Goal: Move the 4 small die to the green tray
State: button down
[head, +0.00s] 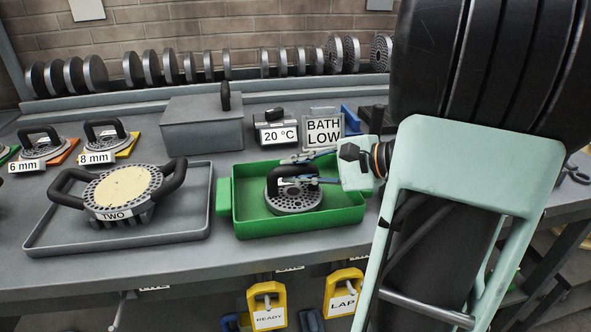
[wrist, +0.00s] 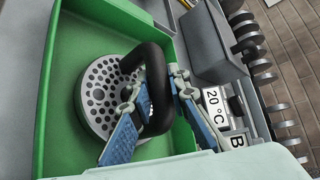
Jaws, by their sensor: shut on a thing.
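A small round die (head: 293,200) with a perforated metal face and a black loop handle is inside the green tray (head: 300,226). My gripper (head: 303,169) reaches in from the right, its fingers closed on the handle. In the wrist view, the blue-padded fingers (wrist: 160,117) lie on either side of the black handle, and the die (wrist: 100,82) sits within the walls of the green tray (wrist: 58,70). The die looks level and low in the tray; I cannot tell whether it touches the floor. No size label on it is readable.
A grey tray (head: 125,243) left of the green one holds a large two-handled die (head: 118,190) marked TWO. Handled dies labelled 6 mm (head: 38,145) and 8 mm (head: 105,135) stand further left. Behind are a grey lidded box (head: 203,122), a 20 °C display (head: 278,134) and a BATH LOW sign (head: 322,127).

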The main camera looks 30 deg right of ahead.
dwell(0.4)
jog(key=c, duration=1.8)
grip_release()
jog(key=shift+o, duration=0.3)
jog(key=shift+s+f, duration=0.1)
jog(key=shift+f, duration=0.1)
jog(key=o, duration=1.2)
jog(key=shift+s+d+b, duration=0.25)
jog(key=shift+s+d, duration=0.3)
jog(key=shift+s, duration=0.2)
jog(key=shift+s+d+b, duration=0.2)
jog(key=shift+s+d, duration=0.35)
jog(key=shift+s, duration=0.2)
